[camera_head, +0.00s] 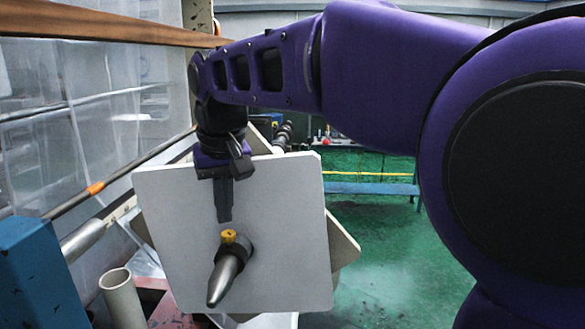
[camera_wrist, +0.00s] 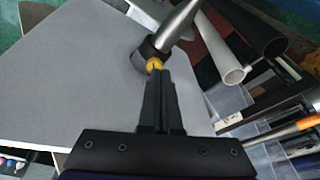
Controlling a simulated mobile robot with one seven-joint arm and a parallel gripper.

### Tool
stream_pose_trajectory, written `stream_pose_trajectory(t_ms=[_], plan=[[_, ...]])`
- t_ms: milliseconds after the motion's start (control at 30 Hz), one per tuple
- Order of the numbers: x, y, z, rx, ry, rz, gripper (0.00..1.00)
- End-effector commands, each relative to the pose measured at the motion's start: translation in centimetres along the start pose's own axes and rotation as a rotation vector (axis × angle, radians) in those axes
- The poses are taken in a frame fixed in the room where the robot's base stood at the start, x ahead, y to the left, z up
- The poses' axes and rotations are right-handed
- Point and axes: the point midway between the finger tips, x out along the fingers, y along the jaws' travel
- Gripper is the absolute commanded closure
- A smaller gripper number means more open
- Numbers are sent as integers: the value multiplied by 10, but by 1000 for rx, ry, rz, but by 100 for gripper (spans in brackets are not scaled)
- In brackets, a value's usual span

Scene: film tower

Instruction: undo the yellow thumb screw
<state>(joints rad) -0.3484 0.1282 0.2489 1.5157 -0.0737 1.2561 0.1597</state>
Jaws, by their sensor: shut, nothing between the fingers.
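The yellow thumb screw (camera_head: 228,236) sits on top of a dark collar (camera_head: 239,246) around a tapered grey metal spindle (camera_head: 225,278). The spindle sticks out from a pale square plate (camera_head: 165,215). My gripper (camera_head: 224,218) points down in front of the plate, with its fingertips a little above the screw. In the wrist view the screw (camera_wrist: 154,64) shows just beyond the tips of my gripper (camera_wrist: 158,72), partly hidden by them. The fingers are together with nothing between them. I cannot tell whether the tips touch the screw.
A second pale plate (camera_head: 343,245) shows behind the first. A blue post (camera_head: 40,275) and an open pale tube (camera_head: 121,298) stand at the left. A rod with an orange band (camera_head: 95,188) runs along the left side. Green floor (camera_head: 390,270) is open at the right.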

Motion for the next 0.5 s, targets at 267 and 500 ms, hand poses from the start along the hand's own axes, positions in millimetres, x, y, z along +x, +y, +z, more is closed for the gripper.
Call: stream_pose_trajectory(t_ms=[267, 500], plan=[[38, 0, 10, 0, -2, 1, 100], [50, 0, 13, 0, 0, 1, 100]])
